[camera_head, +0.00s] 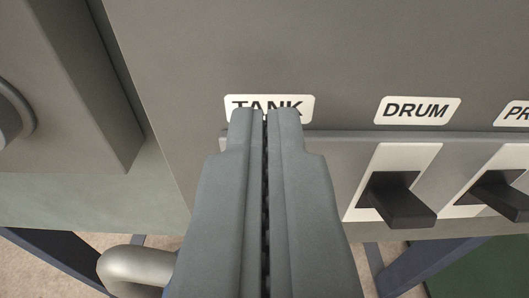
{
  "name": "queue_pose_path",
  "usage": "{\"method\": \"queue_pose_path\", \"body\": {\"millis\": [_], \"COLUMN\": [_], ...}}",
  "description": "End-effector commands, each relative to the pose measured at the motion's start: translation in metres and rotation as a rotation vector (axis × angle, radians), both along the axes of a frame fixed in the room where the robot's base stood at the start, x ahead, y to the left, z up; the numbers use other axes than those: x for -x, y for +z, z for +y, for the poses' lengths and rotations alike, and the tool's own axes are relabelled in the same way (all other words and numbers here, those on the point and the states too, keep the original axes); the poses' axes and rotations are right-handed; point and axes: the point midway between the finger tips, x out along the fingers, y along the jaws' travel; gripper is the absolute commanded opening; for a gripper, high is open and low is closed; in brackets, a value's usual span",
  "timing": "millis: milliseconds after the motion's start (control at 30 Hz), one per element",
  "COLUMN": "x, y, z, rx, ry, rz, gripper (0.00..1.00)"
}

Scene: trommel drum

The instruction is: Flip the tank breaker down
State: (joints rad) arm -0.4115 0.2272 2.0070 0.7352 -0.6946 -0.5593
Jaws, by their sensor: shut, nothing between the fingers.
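My gripper (266,116) is shut and empty, with its fingertips at the lower edge of the white TANK label (268,101) on the grey panel. The tank breaker itself is hidden behind my gripper, so its position cannot be seen. I cannot tell whether my fingers touch it or the panel.
To the right, the DRUM label (417,111) sits above a black breaker lever (402,203) on a white plate. Another black lever (495,194) stands right of it, under a cut-off label (515,114). A grey box (60,90) is at the left, and a rounded metal bar (138,266) lies below.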

Motion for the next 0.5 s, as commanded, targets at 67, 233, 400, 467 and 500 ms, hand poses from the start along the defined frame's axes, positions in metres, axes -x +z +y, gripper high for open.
{"method": "queue_pose_path", "body": {"millis": [67,233,400,467,500], "x": [-0.011,-0.016,-0.009,-0.007,-0.006], "y": [-0.002,-0.012,-0.028,-0.031,-0.034], "z": [-0.001,-0.001,0.000,0.000,0.000], "rx": [0.000,0.002,0.002,0.002,0.001], "ry": [-0.001,0.000,0.001,0.000,0.001], "rz": [0.001,0.002,0.001,0.000,0.001], "gripper": [0.00,0.00,0.00,0.00,0.00]}}
